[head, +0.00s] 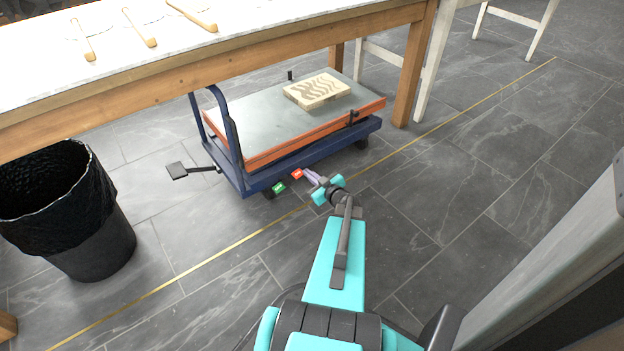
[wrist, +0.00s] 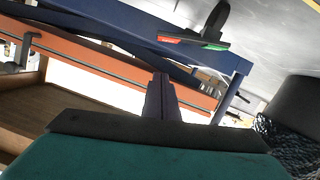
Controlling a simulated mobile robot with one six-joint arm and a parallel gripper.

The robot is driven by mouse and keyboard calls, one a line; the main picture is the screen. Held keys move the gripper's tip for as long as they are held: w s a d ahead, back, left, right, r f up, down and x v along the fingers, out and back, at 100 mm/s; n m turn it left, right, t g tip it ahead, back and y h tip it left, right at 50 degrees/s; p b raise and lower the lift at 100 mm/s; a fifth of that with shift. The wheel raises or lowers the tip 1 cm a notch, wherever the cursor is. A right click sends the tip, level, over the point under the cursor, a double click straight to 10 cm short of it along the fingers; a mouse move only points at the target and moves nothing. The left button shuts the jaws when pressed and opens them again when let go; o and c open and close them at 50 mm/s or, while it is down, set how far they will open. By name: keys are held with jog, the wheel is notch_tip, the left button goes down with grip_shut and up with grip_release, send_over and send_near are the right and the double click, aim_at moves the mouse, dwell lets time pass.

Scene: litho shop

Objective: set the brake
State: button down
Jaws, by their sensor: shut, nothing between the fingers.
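The blue cart (head: 260,182) stands partly under the wooden table. Low on its near side are a red tab (head: 297,173) and a green tab (head: 279,187), beside a front wheel. The wrist view also shows the red tab (wrist: 170,40) and the green tab (wrist: 214,46) on a dark bar, with that view turned roughly upside down. My gripper (head: 311,176) is shut and empty, just right of the red tab in the head view. Its purple fingers show in the wrist view (wrist: 162,92), apart from the tabs in that picture. Whether they touch the cart is unclear.
The cart's grey top (head: 255,112) carries a carved pale block (head: 318,91). A black foot pedal (head: 177,171) juts out left of the cart. A black bin (head: 95,245) stands at left. The wooden table (head: 180,78) overhangs the cart.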

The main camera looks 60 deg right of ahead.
aim_at(289, 181)
jog(key=w+d+f+b, duration=0.3)
jog(key=w+f+b, duration=0.2)
jog(key=shift+w+d+f, duration=0.2)
jog(key=shift+w+f, duration=0.05)
jog(key=shift+w, duration=0.15)
jog(key=shift+w+p, duration=0.15)
jog(key=shift+p, duration=0.3)
dwell(0.4)
jog(key=shift+s+d+p, duration=0.1)
jog(key=shift+s+p, duration=0.1)
jog(key=shift+p, duration=0.25)
